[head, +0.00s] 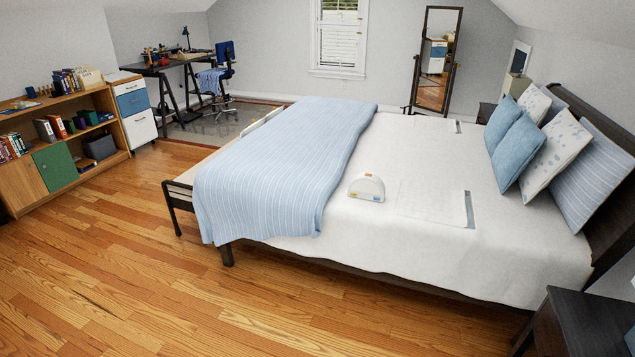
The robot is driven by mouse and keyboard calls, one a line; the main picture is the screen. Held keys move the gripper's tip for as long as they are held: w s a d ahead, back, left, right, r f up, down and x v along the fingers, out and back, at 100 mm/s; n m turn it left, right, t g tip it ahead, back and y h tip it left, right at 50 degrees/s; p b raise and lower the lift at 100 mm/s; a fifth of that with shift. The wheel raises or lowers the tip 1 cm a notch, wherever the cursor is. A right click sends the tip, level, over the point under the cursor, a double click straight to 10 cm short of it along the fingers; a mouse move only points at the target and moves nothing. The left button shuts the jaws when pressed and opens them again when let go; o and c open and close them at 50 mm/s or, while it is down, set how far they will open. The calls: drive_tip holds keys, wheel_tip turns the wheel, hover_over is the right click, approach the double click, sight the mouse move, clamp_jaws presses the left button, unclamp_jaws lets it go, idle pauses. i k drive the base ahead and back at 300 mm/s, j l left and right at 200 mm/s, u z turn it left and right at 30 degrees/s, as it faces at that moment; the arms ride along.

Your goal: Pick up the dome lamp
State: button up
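A white half-round object, which looks like the dome lamp (367,187), stands on the bed near its middle. It has small orange, yellow and blue marks. It rests on the white sheet, just right of the blue striped blanket (285,160). My gripper is not in view.
The bed (430,240) fills the middle and right, with pillows (522,150) at its headboard. A flat pale item (432,203) lies right of the lamp. A dark nightstand (580,325) stands at the lower right. A shelf (100,160) is at the left. The wooden floor (130,270) in front is clear.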

sight(366, 188)
drive_tip(key=i+l+u, duration=0.15)
drive_tip(key=i+u, duration=0.2)
drive_tip(key=i, duration=0.2)
drive_tip(key=i+l+u, duration=0.3)
drive_tip(key=i, duration=0.2)
drive_tip(key=i+l+u, duration=0.65)
drive_tip(key=l, duration=0.3)
drive_tip(key=i+l+u, duration=0.1)
drive_tip(key=l, duration=0.25)
drive_tip(key=i+l+u, duration=0.3)
drive_tip(key=l, duration=0.4)
drive_tip(key=i+l+u, duration=0.15)
drive_tip(key=l, duration=0.25)
